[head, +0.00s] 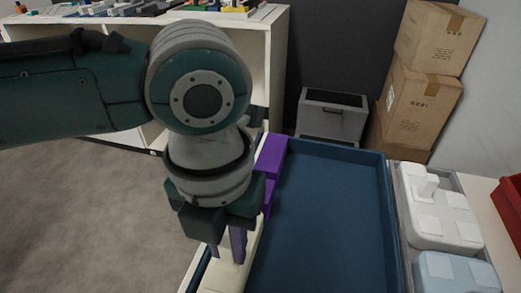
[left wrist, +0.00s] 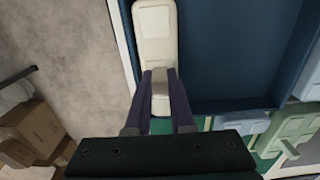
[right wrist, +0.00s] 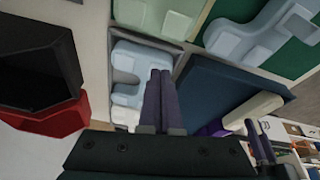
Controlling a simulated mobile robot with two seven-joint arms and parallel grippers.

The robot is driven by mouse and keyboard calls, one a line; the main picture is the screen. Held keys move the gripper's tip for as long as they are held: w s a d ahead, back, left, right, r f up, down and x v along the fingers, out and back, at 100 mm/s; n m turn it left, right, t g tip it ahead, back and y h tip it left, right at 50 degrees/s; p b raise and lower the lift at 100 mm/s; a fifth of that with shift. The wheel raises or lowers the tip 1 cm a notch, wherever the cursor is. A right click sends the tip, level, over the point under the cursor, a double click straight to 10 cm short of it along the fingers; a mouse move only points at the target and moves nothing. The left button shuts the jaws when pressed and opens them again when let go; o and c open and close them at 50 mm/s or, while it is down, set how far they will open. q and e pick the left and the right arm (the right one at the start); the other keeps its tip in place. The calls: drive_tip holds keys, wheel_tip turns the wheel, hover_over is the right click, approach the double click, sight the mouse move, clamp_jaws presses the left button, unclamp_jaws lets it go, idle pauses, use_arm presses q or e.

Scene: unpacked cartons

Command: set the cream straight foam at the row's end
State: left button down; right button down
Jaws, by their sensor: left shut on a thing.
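The cream straight foam (head: 221,279) lies lengthwise along the left side of the blue tray (head: 325,215). My left gripper (head: 236,250) points down and is shut on it; its fingers also straddle the foam in the left wrist view (left wrist: 160,95). A purple foam piece (head: 271,155) is in the tray's far left corner, beyond the cream foam. My left wrist hides part of where the two come close, so I cannot tell if they touch. My right gripper (right wrist: 160,95) shows only in the right wrist view, fingers together with nothing visible between them.
A grey tray right of the blue one holds a white foam block (head: 440,205) and a pale blue block (head: 455,272). A red bin (head: 510,205) is at the right edge. Cartons (head: 425,95) and a grey box (head: 332,118) stand behind. The blue tray's middle is empty.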

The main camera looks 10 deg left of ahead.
use_arm(q)
drive_tip(key=shift+f, duration=0.4)
drive_tip(key=c, duration=0.7)
unclamp_jaws()
wheel_tip(320, 180, up, 10)
drive_tip(key=shift+p, duration=0.85)
